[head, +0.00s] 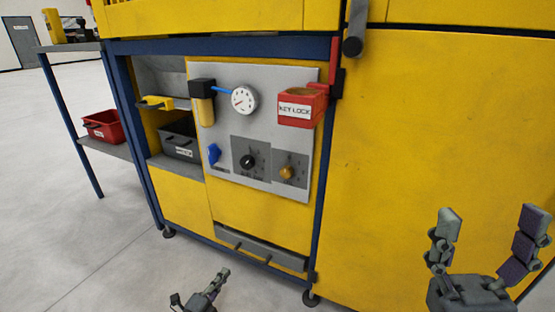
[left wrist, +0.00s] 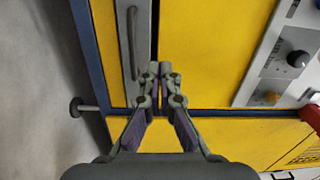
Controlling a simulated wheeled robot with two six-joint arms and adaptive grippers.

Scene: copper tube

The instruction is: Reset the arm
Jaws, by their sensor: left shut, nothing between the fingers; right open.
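My left gripper (head: 215,283) is low in the head view, in front of the yellow cabinet (head: 265,222) and below its grey drawer handle. In the left wrist view the left gripper (left wrist: 160,70) is shut with its fingertips together and nothing between them. Behind it are yellow panels and a grey bar handle (left wrist: 132,45). My right gripper (head: 488,220) is at the lower right of the head view, its fingers spread wide and empty in front of the large yellow panel (head: 440,130).
A grey control panel (head: 260,110) carries a gauge (head: 244,99), knobs and a red key lock box (head: 299,108). A shelf with a black bin (head: 180,142) is left of it. A red bin (head: 101,126) sits on a side rack. The floor at left is clear.

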